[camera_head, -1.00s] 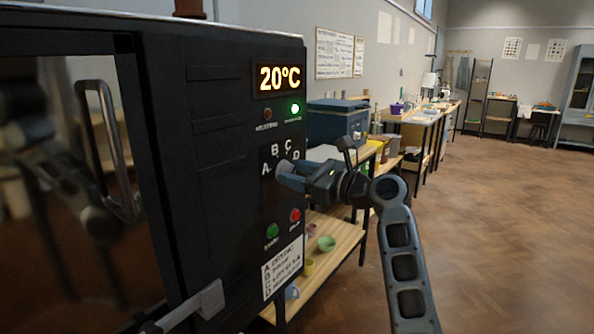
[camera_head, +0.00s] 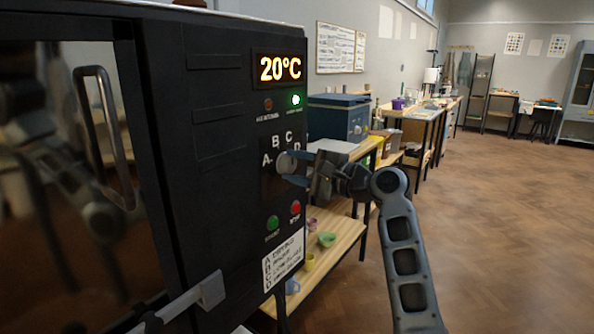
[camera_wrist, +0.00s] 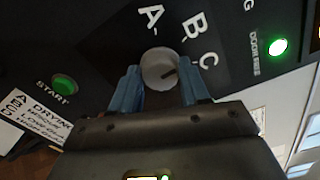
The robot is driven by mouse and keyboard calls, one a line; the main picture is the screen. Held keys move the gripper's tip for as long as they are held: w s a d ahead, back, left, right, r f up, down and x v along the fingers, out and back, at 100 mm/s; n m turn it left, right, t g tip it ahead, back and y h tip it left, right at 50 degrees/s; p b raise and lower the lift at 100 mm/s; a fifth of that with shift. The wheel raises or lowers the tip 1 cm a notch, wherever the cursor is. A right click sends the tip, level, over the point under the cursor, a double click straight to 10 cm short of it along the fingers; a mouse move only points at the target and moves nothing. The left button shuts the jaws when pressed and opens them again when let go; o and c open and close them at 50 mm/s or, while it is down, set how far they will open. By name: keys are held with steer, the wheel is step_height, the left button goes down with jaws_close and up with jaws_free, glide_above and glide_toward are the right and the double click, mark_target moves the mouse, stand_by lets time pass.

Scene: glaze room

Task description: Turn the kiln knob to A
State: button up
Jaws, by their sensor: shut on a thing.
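The kiln knob (camera_wrist: 159,66) is a round grey dial with a dark pointer mark, on the kiln's black panel. In the wrist view it sits between the two fingers of my gripper (camera_wrist: 161,80), which is shut on it. The mark lies on the side toward the letter C (camera_wrist: 208,60), away from the letter A (camera_wrist: 150,16); D is hidden there. In the head view the knob (camera_head: 286,162) shows below the letters B and C, with my gripper (camera_head: 297,169) reaching it from the right.
The kiln display (camera_head: 279,68) reads 20°C and a green light (camera_head: 295,99) is lit. Green (camera_head: 272,223) and red (camera_head: 295,208) buttons sit below the knob. A wooden shelf table (camera_head: 345,243) stands behind my arm. The floor at right is clear.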

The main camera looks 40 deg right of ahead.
steer(key=n+b, duration=0.1)
steer(key=n, duration=0.2)
steer(key=shift+f+n+b, duration=0.3)
steer(key=shift+n+b, duration=0.05)
steer(key=shift+n, duration=0.05)
steer(key=n+b, duration=0.2)
steer(key=n, duration=0.1)
steer(key=shift+f, duration=0.1)
steer(key=n+b, duration=0.3)
steer(key=n, duration=0.2)
steer(key=shift+n+b, duration=0.3)
steer(key=shift+n, duration=0.1)
steer(key=o, duration=1)
steer(key=shift+d, duration=0.1)
steer(key=shift+v, duration=3.85)
